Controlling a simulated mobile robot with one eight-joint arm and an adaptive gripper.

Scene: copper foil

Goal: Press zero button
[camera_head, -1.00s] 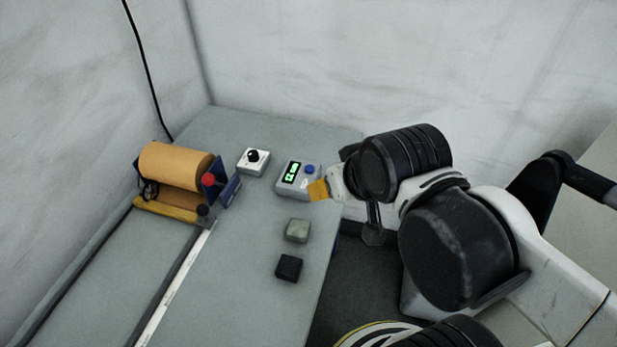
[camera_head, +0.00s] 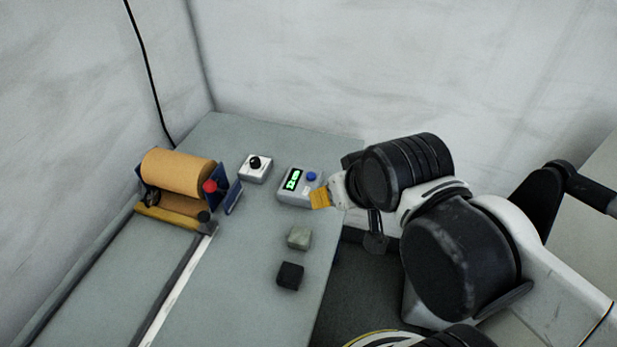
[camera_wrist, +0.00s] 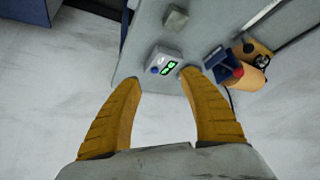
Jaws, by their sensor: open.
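A grey-white counter box (camera_head: 286,198) with a lit green display (camera_head: 293,180) sits near the table's back right edge. A round blue button (camera_head: 311,176) is on its top, to the right of the display. My gripper (camera_head: 320,199) has yellow fingers and is at the box's right front corner, in front of the button. In the wrist view the fingers of my gripper (camera_wrist: 160,77) are spread with nothing between them. The box (camera_wrist: 178,55) and blue button (camera_wrist: 154,70) show beyond the fingertips. Whether a finger touches the box, I cannot tell.
A white box with a black knob (camera_head: 255,163) stands left of the counter box. A grey block (camera_head: 299,237) and a black block (camera_head: 290,275) lie nearer on the table (camera_head: 250,290). A copper-coloured foil roll (camera_head: 177,172) is at the left. White walls enclose the back.

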